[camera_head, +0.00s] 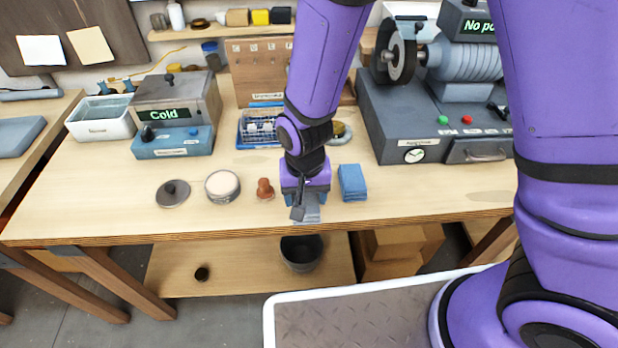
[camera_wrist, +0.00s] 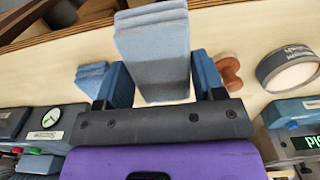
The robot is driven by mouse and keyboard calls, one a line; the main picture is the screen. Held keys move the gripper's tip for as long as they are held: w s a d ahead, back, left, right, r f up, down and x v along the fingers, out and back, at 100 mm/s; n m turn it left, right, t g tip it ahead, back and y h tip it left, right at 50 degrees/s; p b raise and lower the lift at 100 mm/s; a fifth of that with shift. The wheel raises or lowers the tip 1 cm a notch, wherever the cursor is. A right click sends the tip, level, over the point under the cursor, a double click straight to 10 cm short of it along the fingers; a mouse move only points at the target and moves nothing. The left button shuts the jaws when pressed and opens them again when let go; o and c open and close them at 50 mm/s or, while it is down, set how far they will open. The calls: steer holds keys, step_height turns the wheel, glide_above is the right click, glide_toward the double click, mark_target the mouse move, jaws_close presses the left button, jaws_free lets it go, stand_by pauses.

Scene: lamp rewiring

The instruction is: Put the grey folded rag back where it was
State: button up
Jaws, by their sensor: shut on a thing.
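The grey folded rag (camera_wrist: 155,45) is a pale grey-blue layered block between the two blue fingers of my gripper (camera_wrist: 162,82) in the wrist view. My gripper is shut on it. In the head view my gripper (camera_head: 305,198) points down over the front part of the workbench, and the rag (camera_head: 312,214) shows below it near the front edge. The gripper hides part of the rag there. I cannot tell whether the rag touches the bench top.
A blue folded cloth (camera_head: 352,182) lies close to the right of my gripper. A reddish-brown knobbed piece (camera_head: 265,189), a round tin (camera_head: 222,186) and a dark lid (camera_head: 173,193) stand to the left. A grey machine (camera_head: 405,120) stands at right. The bench's front left is clear.

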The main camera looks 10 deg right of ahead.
steer(key=w, duration=0.2)
steer(key=w+d, duration=0.1)
steer(key=w, duration=0.4)
steer(key=shift+w+d+f, duration=0.2)
steer(key=shift+w+f, duration=0.15)
steer(key=shift+w, duration=0.05)
steer(key=shift+w+d+f, duration=0.1)
steer(key=shift+w+f, duration=0.15)
steer(key=shift+f, duration=1.55)
steer(key=shift+f, duration=0.1)
steer(key=o, duration=0.9)
